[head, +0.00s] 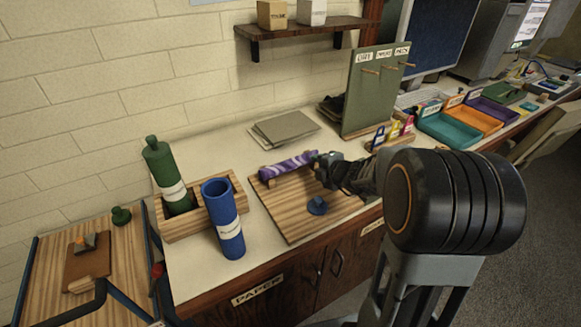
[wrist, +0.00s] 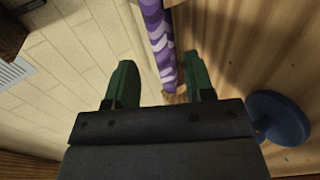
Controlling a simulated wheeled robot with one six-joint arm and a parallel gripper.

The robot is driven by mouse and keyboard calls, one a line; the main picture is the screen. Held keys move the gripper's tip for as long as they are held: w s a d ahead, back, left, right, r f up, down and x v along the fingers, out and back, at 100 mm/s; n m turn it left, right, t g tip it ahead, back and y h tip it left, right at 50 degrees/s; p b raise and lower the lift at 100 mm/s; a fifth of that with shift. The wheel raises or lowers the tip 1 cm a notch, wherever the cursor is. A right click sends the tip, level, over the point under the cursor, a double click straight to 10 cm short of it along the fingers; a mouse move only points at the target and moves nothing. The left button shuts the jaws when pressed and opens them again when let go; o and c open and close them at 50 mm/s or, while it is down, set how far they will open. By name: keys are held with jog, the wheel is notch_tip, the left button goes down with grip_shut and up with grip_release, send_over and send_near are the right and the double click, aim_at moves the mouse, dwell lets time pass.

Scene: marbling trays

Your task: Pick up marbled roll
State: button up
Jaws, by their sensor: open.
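The purple and white marbled roll (head: 289,165) lies along the back left edge of a wooden board (head: 283,216). Small wooden supports show at its ends. In the wrist view the roll (wrist: 157,38) runs down from the top edge, between the lines of my two green fingers. My gripper (head: 322,160) is at the right end of the roll, with its fingers apart (wrist: 159,60). Nothing is gripped. I cannot tell how far the fingers are above the roll.
A blue cap (head: 317,206) lies on the board near my gripper, also in the wrist view (wrist: 280,118). Grey sheets (head: 285,128) lie behind; a green peg panel (head: 372,95) stands right.

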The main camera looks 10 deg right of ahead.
aim_at(304, 161)
jog(key=b+x, duration=0.1)
jog(key=x, duration=0.9)
jog(key=shift+w+a, duration=0.15)
jog(key=shift+a, duration=0.05)
jog(key=shift+c, duration=0.5)
jog(key=c, duration=0.5)
jog(key=shift+r, duration=0.15)
